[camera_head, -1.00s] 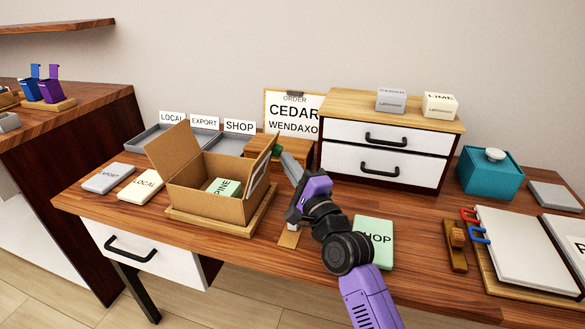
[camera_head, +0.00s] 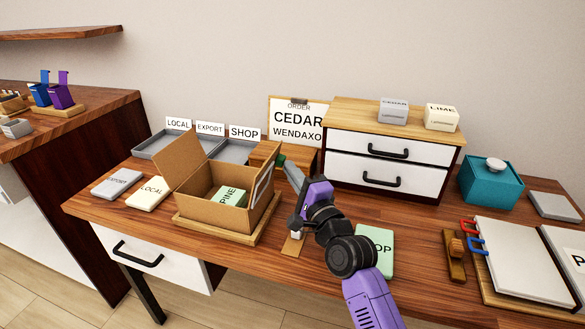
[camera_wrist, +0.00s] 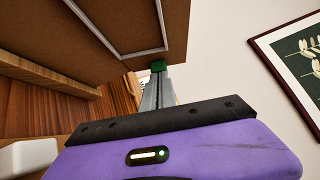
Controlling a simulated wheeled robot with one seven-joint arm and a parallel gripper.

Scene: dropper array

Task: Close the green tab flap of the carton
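The open brown carton (camera_head: 209,181) stands on a wooden base on the desk, with a mint PINE block (camera_head: 233,197) inside. Its left flap (camera_head: 180,160) stands up and leans outward. The flap on its right side (camera_head: 266,166) also stands up. The green tab (camera_head: 281,158) is at that flap's edge; the wrist view shows it (camera_wrist: 158,66) at the tips of my fingers. My gripper (camera_head: 287,165) is just right of the carton, its grey fingers looking closed together. They are at or touching the tab; I cannot see it between them.
A white drawer unit (camera_head: 365,159) stands behind right, close to my arm. Grey trays (camera_head: 230,151) and an order sign (camera_head: 298,120) are behind the carton. A mint SHOP block (camera_head: 385,262) lies right of my wrist, partly hidden. EXPORT (camera_head: 117,182) and LOCAL (camera_head: 148,193) blocks lie left.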

